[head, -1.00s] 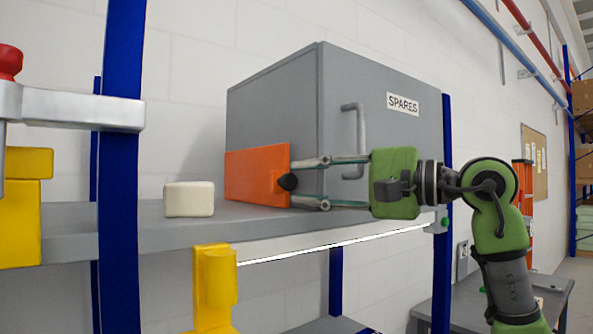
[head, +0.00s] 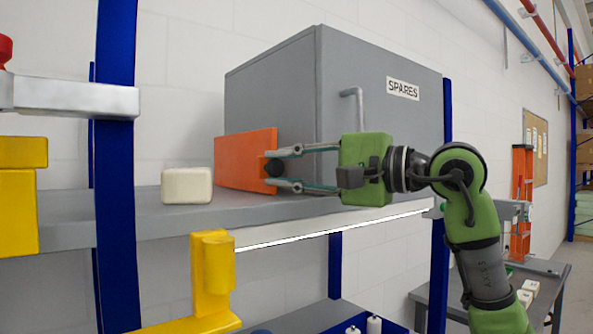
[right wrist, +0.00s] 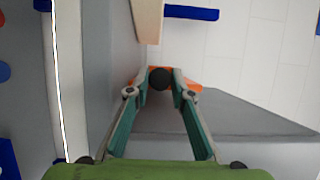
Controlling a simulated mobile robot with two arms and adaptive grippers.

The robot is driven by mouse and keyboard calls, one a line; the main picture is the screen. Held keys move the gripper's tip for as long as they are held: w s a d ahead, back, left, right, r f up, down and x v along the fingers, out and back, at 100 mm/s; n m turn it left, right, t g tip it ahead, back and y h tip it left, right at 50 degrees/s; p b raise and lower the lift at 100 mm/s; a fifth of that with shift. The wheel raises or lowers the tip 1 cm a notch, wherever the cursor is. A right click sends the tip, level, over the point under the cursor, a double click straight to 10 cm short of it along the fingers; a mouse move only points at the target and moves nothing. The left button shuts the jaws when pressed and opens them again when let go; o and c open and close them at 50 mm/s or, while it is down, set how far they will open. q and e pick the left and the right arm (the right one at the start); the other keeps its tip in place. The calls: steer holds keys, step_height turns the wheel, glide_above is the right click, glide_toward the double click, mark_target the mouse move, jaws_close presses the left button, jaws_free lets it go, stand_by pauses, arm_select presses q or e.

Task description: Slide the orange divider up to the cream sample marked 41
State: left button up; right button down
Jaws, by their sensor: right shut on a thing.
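The orange divider (head: 240,162) stands upright on the grey shelf (head: 120,228), in front of the SPARES cabinet. The cream sample (head: 187,186) sits just left of it; no number is readable on it. In the right wrist view, a gap shows between the cream sample (right wrist: 148,20) and the orange divider (right wrist: 192,86). My right gripper (head: 273,168) is shut on the divider's black knob (right wrist: 159,79), with the fingers reaching in from the right. My left gripper is not in view.
The grey SPARES cabinet (head: 375,125) with a handle stands behind and right of the divider. A blue post (head: 115,190) rises left of the sample. A yellow bracket (head: 212,275) is below the shelf's front edge. A metal bar (head: 75,98) crosses at far left.

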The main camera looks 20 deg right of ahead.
steer(key=a, duration=0.2)
steer(key=s+a, duration=0.1)
steer(key=a, duration=0.1)
steer(key=s+a, duration=0.1)
steer(key=a, duration=0.1)
steer(key=shift+s, duration=0.1)
steer(key=c, duration=2.1)
jaws_free()
steer(key=shift+d, duration=0.1)
steer(key=v, duration=1.2)
